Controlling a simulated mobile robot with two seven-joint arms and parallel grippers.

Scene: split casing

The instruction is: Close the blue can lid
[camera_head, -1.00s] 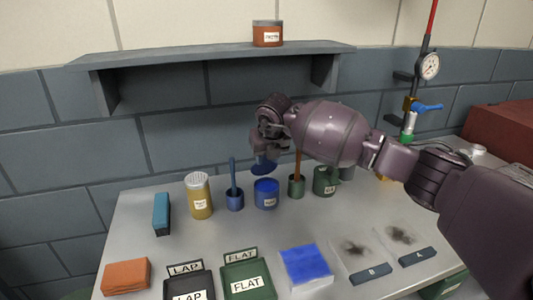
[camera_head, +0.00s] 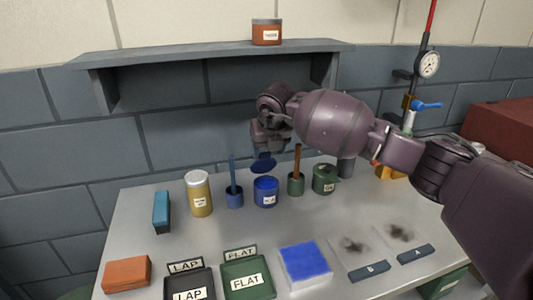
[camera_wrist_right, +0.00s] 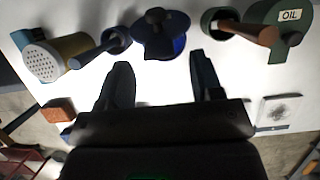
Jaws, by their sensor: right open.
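The blue can (camera_head: 266,194) stands upright on the table with a white label. Its blue lid (camera_head: 263,166) shows as a tilted disc above and behind the can's rim, with a visible gap at the front. My right gripper (camera_head: 264,152) is just above the lid and partly overlaps it in the head view; I cannot tell whether they touch. In the right wrist view, the two dark fingers (camera_wrist_right: 163,85) are spread with nothing between them. The blue can (camera_wrist_right: 178,44) lies beyond the fingertips there, with a dark knob-like part over it. My left gripper is not in view.
A blue cup with a brush (camera_head: 235,198) stands left of the can, and a green cup with a brown handle (camera_head: 296,186) right. A yellow shaker (camera_head: 198,194) and green oil can (camera_head: 325,180) flank them. A shelf (camera_head: 210,52) hangs behind.

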